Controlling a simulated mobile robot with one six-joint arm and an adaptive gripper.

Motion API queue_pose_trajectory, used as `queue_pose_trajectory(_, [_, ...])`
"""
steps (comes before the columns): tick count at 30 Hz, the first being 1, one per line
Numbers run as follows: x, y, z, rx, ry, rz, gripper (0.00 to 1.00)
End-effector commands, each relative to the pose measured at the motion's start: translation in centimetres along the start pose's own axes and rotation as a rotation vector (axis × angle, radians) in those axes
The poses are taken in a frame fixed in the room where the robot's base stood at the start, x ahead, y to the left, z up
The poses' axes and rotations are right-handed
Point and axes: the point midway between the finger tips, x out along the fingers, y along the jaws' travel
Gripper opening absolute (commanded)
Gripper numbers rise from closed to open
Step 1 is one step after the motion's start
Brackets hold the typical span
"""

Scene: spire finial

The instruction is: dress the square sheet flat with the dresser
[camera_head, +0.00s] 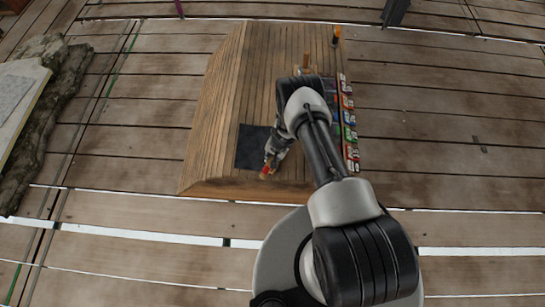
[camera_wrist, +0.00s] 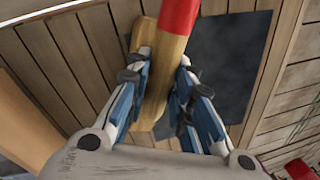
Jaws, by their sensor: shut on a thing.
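The square sheet (camera_head: 252,146) is dark grey and lies on the wooden bench top near its front edge. In the wrist view the sheet (camera_wrist: 225,50) shows behind the held tool. My gripper (camera_head: 270,160) is over the sheet's right side. It is shut on the dresser (camera_wrist: 160,70), a pale wooden tool with a red end. The red part (camera_head: 265,171) points toward the bench's front edge in the head view. In the wrist view my gripper (camera_wrist: 157,88) has a finger on each side of the wood. I cannot tell whether the dresser touches the sheet.
The bench top (camera_head: 225,90) is clear on its left. A row of small coloured items (camera_head: 348,118) lines its right edge. Upright wooden-handled items (camera_head: 336,35) stand at the far right. A rocky block (camera_head: 60,90) lies at the far left on the plank floor.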

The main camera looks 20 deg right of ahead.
Motion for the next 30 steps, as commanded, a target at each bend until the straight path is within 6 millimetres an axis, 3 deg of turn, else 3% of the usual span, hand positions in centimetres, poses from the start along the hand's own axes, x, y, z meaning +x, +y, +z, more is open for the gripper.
queue_pose_trajectory(11, [-0.3,-0.1,0.0,0.000,0.000,0.000,0.00])
queue_pose_trajectory(22, [-4.1,-0.9,0.0,0.000,0.001,-0.001,0.00])
queue_pose_trajectory(30, [-4.2,-0.9,0.0,0.000,0.000,0.000,0.00])
